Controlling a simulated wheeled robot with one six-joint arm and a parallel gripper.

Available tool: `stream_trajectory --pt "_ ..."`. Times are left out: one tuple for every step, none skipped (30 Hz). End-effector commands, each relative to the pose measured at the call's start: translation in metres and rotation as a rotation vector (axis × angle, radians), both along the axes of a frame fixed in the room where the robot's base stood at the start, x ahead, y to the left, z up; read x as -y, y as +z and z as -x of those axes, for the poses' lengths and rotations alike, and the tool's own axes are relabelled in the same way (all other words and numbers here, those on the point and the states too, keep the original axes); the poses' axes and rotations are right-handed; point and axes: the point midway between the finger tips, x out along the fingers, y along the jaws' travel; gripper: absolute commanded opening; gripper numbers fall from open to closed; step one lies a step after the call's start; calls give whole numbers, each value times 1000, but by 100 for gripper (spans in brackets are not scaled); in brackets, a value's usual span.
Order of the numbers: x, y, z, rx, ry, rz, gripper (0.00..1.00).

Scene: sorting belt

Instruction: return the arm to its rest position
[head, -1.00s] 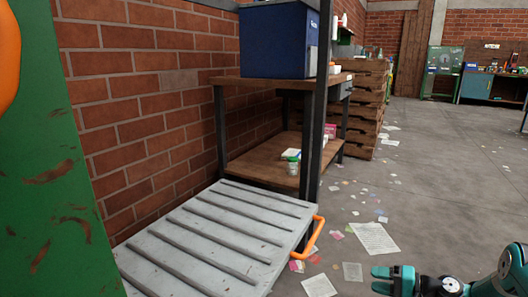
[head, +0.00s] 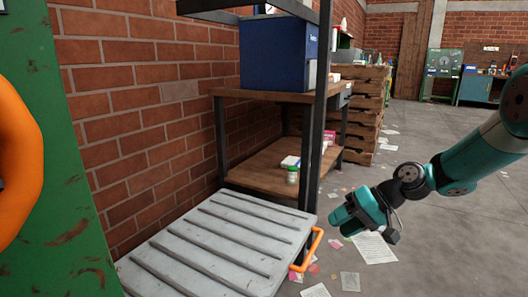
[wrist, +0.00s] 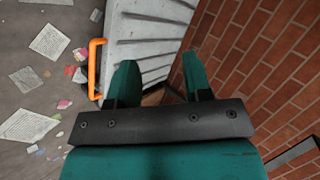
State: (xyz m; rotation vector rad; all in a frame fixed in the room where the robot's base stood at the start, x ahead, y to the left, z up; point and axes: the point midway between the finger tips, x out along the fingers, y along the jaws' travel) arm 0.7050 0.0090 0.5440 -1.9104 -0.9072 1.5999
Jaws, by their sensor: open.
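My teal gripper (head: 345,218) hangs at the right of the head view, at the end of my raised arm, over the floor just right of the grey ribbed surface's orange handle. In the wrist view its two fingers (wrist: 158,84) stand apart with nothing between them, so it is open and empty. Past the fingers the wrist view shows the grey ribbed surface (wrist: 152,45) and a brick wall on the right.
The grey ribbed surface (head: 205,240) has an orange handle (head: 313,254) at its right edge. Behind it stands a wooden shelf unit (head: 265,170) with a blue bin (head: 278,55). A green panel (head: 75,230) is at the left. Papers litter the open floor.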

Motion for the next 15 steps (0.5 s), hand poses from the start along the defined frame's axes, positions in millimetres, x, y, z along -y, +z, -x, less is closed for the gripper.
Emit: stream_trajectory --pt "-15 35 20 20 45 46 46" --pt "-22 49 32 29 70 74 46" --pt "-31 67 50 38 102 112 46" --pt "-36 79 64 48 125 139 46" --pt "-41 91 79 55 148 166 46" --pt "-47 106 99 66 177 201 46" --pt "-51 116 115 76 200 226 46" --pt "-53 125 130 84 219 251 46" --pt "-55 135 151 94 245 283 46" --pt "-56 142 165 102 263 304 46" --pt "-56 147 178 108 279 324 46" --pt "-56 154 195 117 297 347 46" --pt "-55 157 207 123 312 364 46" --pt "-55 161 218 129 324 379 46" --pt "-53 165 232 137 338 398 46"
